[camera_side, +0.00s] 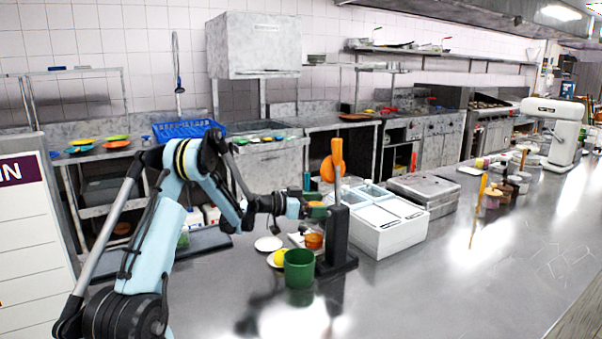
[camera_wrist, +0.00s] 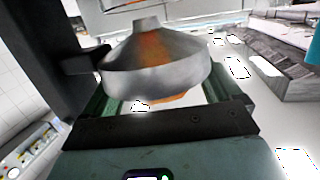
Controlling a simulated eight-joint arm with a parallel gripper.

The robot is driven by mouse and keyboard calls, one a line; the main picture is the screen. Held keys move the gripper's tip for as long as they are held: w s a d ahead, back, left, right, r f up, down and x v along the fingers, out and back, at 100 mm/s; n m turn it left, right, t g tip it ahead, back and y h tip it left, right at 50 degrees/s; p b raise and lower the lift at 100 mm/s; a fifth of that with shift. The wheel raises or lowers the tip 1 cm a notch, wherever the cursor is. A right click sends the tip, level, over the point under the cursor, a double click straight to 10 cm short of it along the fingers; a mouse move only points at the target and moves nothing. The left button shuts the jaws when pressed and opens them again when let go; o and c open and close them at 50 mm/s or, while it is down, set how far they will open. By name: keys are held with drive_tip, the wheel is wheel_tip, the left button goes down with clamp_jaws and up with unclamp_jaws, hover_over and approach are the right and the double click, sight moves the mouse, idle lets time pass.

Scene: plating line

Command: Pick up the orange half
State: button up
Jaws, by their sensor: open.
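My gripper (camera_side: 314,208) is open beside the black upright press stand (camera_side: 337,235), which has an orange handle (camera_side: 334,160). In the wrist view, a grey metal dome-shaped part (camera_wrist: 155,75) with a knob fills the space in front of my green fingers. A bit of orange (camera_wrist: 170,98) shows under its rim; I cannot tell whether it is the orange half. In the side view, a rounded yellow-orange piece (camera_side: 281,257), possibly the orange half, lies on a small white plate. An orange-brown cup-like thing (camera_side: 313,241) sits below my gripper.
A green cup (camera_side: 299,270) stands in front of the press. A white compartment box (camera_side: 385,240) and a grey metal container (camera_side: 425,190) stand to its right. An empty white plate (camera_side: 268,244) lies at the left. The counter at the front right is clear.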

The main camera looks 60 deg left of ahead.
drive_tip(key=shift+w, duration=0.35)
drive_tip(key=shift+c, duration=0.3)
drive_tip(key=c, duration=1.1)
